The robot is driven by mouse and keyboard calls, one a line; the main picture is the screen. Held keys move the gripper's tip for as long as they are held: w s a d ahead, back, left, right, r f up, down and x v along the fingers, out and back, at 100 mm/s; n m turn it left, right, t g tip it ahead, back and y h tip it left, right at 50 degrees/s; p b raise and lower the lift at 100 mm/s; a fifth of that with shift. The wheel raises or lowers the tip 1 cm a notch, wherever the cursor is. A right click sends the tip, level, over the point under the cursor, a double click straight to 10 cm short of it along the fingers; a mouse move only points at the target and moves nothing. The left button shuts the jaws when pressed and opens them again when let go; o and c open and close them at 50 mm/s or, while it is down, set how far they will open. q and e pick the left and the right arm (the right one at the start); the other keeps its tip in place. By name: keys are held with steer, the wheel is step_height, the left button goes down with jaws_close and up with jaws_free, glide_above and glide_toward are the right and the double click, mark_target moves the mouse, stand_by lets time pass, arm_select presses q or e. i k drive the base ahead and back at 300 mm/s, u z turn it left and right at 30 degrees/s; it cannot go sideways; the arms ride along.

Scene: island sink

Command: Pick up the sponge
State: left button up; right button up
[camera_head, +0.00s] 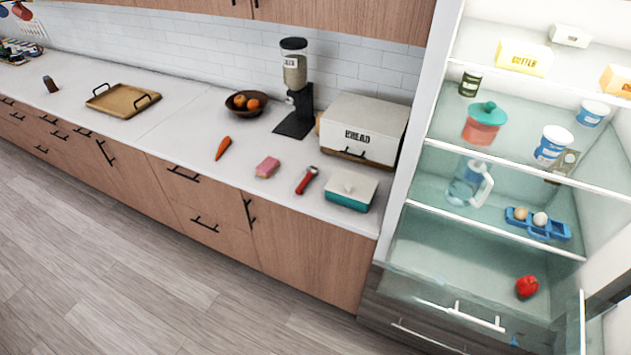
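A small pink sponge (267,167) lies on the white countertop (195,115), a little back from its front edge. It lies between an orange carrot (223,148) on its left and a red-handled utensil (306,181) on its right, apart from both. Neither of my grippers shows in the head view.
A teal and white butter dish (351,190), a bread box (362,129), a coffee grinder (295,90) and a fruit bowl (245,103) stand near the sponge. A wooden tray (123,100) lies farther left. An open fridge (500,215) stands at right. The floor (110,260) before the cabinets is clear.

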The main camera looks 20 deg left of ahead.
mark_target(267, 167)
steer(key=u, duration=1.45)
